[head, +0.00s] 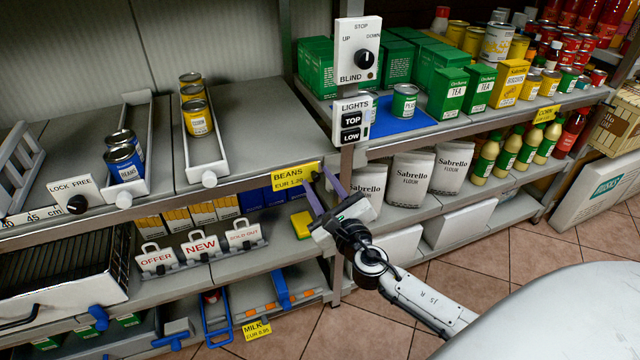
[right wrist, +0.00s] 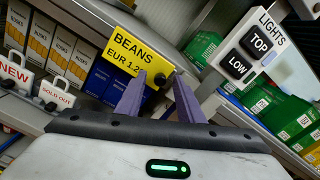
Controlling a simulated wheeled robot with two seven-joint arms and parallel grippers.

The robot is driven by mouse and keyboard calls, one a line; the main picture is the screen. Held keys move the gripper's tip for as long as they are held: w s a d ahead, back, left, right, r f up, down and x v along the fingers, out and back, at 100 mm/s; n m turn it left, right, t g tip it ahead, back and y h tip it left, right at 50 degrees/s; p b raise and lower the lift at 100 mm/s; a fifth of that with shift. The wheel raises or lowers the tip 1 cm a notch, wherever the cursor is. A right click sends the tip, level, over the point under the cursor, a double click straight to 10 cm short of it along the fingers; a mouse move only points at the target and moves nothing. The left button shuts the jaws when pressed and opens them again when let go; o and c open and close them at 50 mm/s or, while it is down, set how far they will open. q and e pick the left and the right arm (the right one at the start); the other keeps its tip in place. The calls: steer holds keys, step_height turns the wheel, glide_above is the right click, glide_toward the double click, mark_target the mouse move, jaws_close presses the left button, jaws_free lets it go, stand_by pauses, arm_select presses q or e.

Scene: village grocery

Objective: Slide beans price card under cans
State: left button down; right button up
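I see no clear contact. My left gripper is not in view.
The switch post with the lights panel (head: 351,121) stands just right of the card. Bare grey shelf (head: 250,125) lies behind the card. Offer tags (head: 201,246) stand on the shelf below.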

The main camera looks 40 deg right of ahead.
jaws_close()
